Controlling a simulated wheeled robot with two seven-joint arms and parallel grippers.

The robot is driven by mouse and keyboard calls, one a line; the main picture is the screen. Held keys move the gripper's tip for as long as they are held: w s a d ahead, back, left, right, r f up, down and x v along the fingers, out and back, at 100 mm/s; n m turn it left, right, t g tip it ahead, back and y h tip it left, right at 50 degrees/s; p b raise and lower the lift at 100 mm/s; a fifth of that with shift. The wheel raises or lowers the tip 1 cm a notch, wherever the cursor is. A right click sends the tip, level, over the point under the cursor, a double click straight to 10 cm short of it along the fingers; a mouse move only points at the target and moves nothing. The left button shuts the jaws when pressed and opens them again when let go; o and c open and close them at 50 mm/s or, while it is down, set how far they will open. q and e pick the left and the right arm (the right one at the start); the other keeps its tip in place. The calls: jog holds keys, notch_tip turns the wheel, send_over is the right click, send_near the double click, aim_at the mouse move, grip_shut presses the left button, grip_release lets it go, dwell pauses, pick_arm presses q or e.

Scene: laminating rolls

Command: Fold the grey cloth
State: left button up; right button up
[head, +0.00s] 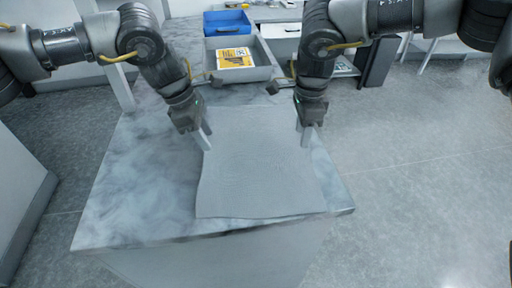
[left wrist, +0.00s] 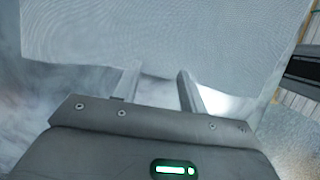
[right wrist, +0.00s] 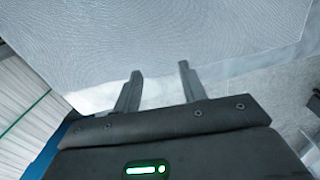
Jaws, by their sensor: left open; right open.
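The grey cloth (head: 260,172) lies spread flat on the marbled tabletop, reaching close to the table's front edge. My left gripper (head: 206,142) is open at the cloth's left edge, towards its far end. My right gripper (head: 307,138) is open at the cloth's right edge, about level with the left one. In the left wrist view the cloth (left wrist: 170,35) fills the upper part, with its edge near the open fingers (left wrist: 158,82). In the right wrist view the cloth (right wrist: 170,40) also lies ahead of the open fingers (right wrist: 157,78). Whether the fingertips touch the cloth I cannot tell.
The marbled table (head: 135,190) has bare room left of the cloth. Behind the cloth stands a grey tray (head: 262,73) holding a yellow printed item (head: 235,58). A blue bin (head: 227,22) stands farther back. Floor is open to the right.

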pick_arm(q)
jog(key=shift+f, duration=1.25)
pick_arm(e)
jog(key=shift+f, duration=1.25)
pick_arm(q)
jog(key=shift+f, duration=0.1)
pick_arm(e)
jog(key=shift+f, duration=0.15)
pick_arm(q)
jog(key=shift+s, duration=0.1)
grip_shut()
pick_arm(e)
jog(key=shift+s, duration=0.1)
grip_shut()
